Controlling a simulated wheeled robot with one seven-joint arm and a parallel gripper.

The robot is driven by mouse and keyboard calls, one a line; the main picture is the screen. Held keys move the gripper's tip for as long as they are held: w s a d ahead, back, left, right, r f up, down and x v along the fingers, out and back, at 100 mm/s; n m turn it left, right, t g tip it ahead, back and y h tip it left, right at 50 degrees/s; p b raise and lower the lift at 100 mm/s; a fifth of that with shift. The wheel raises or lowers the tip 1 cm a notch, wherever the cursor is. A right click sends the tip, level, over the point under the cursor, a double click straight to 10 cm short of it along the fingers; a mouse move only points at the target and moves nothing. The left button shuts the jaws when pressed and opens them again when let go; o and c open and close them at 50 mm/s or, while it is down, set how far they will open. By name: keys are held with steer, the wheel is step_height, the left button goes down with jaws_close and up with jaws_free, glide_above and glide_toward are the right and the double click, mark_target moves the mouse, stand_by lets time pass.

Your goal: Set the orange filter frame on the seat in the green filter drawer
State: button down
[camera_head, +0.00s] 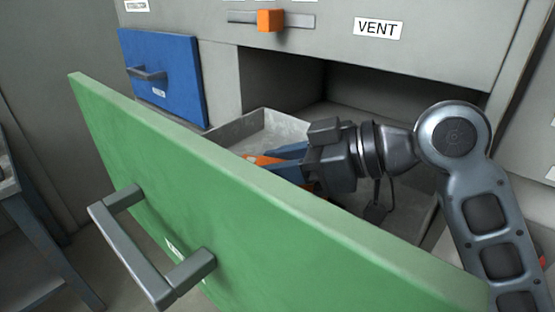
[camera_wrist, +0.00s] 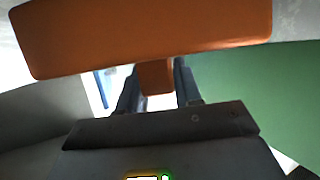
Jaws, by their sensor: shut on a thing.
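The green filter drawer (camera_head: 230,190) is pulled open, its green front nearest the head camera. My gripper (camera_head: 282,163) is inside the drawer, behind the front. It is shut on the orange filter frame (camera_head: 262,160), of which only a small part shows past the fingers. In the wrist view the orange frame (camera_wrist: 150,35) spans the top of the picture, with a short orange part (camera_wrist: 155,77) between the two fingers (camera_wrist: 157,85). The green front (camera_wrist: 260,90) is at the right there. The seat is not clearly visible, and I cannot tell whether the frame touches it.
A blue drawer (camera_head: 162,78) is shut at the left. An orange slider (camera_head: 270,20) and a VENT label (camera_head: 378,28) are on the cabinet above the dark opening. The grey drawer wall (camera_head: 265,120) is behind my gripper. A dark stand (camera_head: 30,230) is at the far left.

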steer(key=shift+f+b, duration=0.45)
steer(key=shift+f, duration=0.15)
stand_by(0.4)
steer(key=c, duration=0.7)
jaws_free()
